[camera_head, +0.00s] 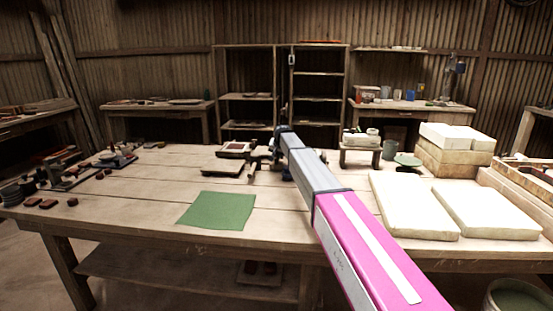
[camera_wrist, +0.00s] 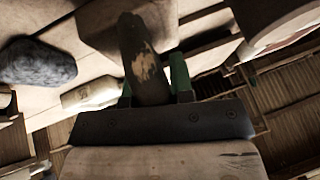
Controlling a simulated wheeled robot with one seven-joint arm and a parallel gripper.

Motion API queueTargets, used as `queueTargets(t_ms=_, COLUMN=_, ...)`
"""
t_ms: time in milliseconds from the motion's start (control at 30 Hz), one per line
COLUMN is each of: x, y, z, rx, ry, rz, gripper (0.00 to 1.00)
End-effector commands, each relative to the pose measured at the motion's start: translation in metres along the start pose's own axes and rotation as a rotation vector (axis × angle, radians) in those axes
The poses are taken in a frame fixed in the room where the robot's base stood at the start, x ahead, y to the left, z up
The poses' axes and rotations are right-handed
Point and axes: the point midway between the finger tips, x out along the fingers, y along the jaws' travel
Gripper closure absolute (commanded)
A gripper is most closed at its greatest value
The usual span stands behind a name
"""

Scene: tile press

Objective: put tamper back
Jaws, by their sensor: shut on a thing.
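My gripper (camera_wrist: 152,88) is shut on a dark, worn, rounded handle (camera_wrist: 143,58), which I take to be the tamper. The handle stands between the green fingertips in the wrist view, and its far end is hard to make out. In the head view my gripper (camera_head: 271,152) is over the back middle of the workbench, small and partly hidden by my arm. The tamper cannot be told apart clearly there.
A dark stone-like lump (camera_wrist: 38,63) and a pale wooden piece (camera_wrist: 90,94) lie left of the handle. The workbench holds a green mat (camera_head: 217,210), a tile frame (camera_head: 236,149), a small wooden stand (camera_head: 360,149) and white slabs (camera_head: 412,205). Bare boards surround the mat.

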Motion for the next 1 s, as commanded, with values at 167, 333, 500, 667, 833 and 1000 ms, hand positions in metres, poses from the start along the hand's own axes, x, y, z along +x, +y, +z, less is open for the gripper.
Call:
queueTargets(t_ms=167, x=0.01, y=0.003, z=0.005, rx=0.0, ry=0.001, rz=0.0, gripper=1.0)
queueTargets(t_ms=333, x=0.009, y=0.003, z=0.005, rx=0.0, ry=0.001, rz=0.0, gripper=1.0)
queueTargets(t_ms=500, x=0.012, y=0.004, z=0.006, rx=0.0, ry=0.0, rz=0.0, gripper=0.62)
queueTargets(t_ms=667, x=0.012, y=0.004, z=0.006, rx=0.0, ry=0.0, rz=0.0, gripper=0.53)
queueTargets(t_ms=833, x=0.011, y=0.003, z=0.006, rx=0.0, ry=0.0, rz=0.0, gripper=0.53)
queueTargets(t_ms=1000, x=-0.004, y=0.003, z=0.006, rx=0.0, ry=0.001, rz=0.0, gripper=0.53)
